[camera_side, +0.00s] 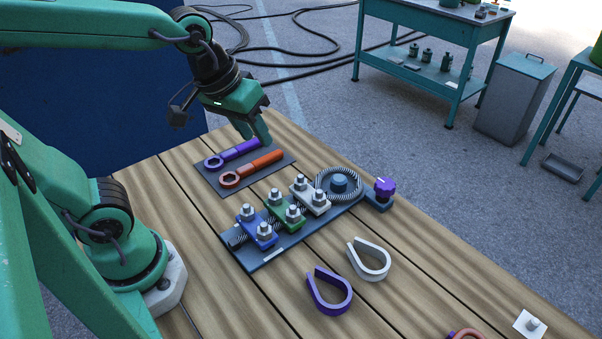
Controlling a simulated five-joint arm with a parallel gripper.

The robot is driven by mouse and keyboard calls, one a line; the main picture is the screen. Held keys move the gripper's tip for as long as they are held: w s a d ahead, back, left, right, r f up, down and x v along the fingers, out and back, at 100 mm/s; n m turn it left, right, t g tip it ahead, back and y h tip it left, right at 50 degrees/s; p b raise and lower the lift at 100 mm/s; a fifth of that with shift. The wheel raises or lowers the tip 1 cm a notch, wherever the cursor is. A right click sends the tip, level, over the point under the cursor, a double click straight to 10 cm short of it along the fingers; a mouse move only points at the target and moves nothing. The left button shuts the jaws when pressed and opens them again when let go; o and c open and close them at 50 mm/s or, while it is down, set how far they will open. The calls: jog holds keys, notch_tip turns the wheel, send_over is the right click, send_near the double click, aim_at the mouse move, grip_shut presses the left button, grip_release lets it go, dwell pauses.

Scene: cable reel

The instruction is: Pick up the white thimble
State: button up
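The white thimble (369,259) is a teardrop-shaped ring. It lies on the wooden table to the right of the cable clamp board, with a purple thimble (329,292) close to its lower left. My gripper (254,132) points down over the far part of the table, near the wrench mat and well up and left of the white thimble. It is apart from the thimble, and nothing shows in it. I cannot tell whether its fingers are open or together.
The blue-grey clamp board (262,256) has raised clamps and a purple knob (385,187). A purple wrench (232,152) and an orange wrench (250,170) lie on a dark mat. A white plate with a peg (531,323) sits at lower right.

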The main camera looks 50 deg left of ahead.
jog(key=w+d+f+n+g, duration=0.2)
jog(key=w+d+f+n, duration=0.3)
jog(key=w+d, duration=0.3)
jog(key=n+g, duration=0.2)
jog(key=n, duration=0.4)
send_over(359, 260)
jog(key=shift+y, duration=0.3)
jog(key=f, duration=1)
jog(key=shift+a+f, duration=0.15)
jog(key=shift+a, duration=0.1)
jog(key=shift+d+f, duration=0.25)
jog(key=shift+f, duration=1.35)
jog(key=shift+f, duration=0.1)
jog(key=shift+f, duration=2.5)
grip_shut()
